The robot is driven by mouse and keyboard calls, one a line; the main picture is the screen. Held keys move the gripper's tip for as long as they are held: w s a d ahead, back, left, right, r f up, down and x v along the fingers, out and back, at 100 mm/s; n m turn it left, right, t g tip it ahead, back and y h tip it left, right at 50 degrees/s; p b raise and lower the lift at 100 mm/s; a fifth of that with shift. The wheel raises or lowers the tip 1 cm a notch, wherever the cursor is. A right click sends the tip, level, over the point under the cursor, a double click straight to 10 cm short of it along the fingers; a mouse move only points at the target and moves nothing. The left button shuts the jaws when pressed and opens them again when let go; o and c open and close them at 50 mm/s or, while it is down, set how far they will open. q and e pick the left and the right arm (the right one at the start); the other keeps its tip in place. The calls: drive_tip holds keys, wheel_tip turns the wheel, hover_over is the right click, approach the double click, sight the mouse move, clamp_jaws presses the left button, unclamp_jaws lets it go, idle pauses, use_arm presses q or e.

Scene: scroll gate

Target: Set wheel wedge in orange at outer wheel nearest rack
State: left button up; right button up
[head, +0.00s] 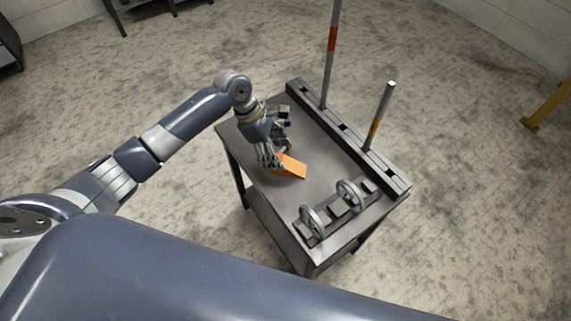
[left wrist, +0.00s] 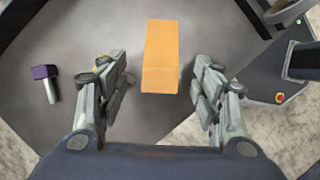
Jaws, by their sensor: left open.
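The orange wheel wedge (head: 291,166) lies on the dark grey table (head: 325,170), left of its middle in the head view. In the left wrist view the wedge (left wrist: 161,58) stands out as an orange block between and just beyond my fingers. My left gripper (head: 271,163) is open at the wedge's left end; its fingers (left wrist: 162,95) are apart on either side, with gaps to the wedge. Two grey wheels, one (head: 313,222) at the front and one (head: 348,195) nearer the rack (head: 345,135), stand at the table's near right end. My right gripper is not in view.
Two upright poles, one with a red band (head: 331,45) and one with a yellow band (head: 378,115), stand in the rack along the table's far edge. A purple-headed peg (left wrist: 46,82) lies left of my fingers. Dark blocks (head: 340,207) sit by the wheels. The table's middle is clear.

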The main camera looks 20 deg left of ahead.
sight(286, 162)
use_arm(q)
drive_tip(key=shift+d+f, duration=0.15)
drive_tip(key=shift+f, duration=0.2)
drive_tip(key=x, duration=0.4)
drive_tip(key=shift+d+f, duration=0.25)
drive_tip(key=shift+d, duration=0.1)
drive_tip(key=shift+c, duration=1.3)
drive_tip(key=c, duration=0.9)
drive_tip(key=shift+c, duration=0.4)
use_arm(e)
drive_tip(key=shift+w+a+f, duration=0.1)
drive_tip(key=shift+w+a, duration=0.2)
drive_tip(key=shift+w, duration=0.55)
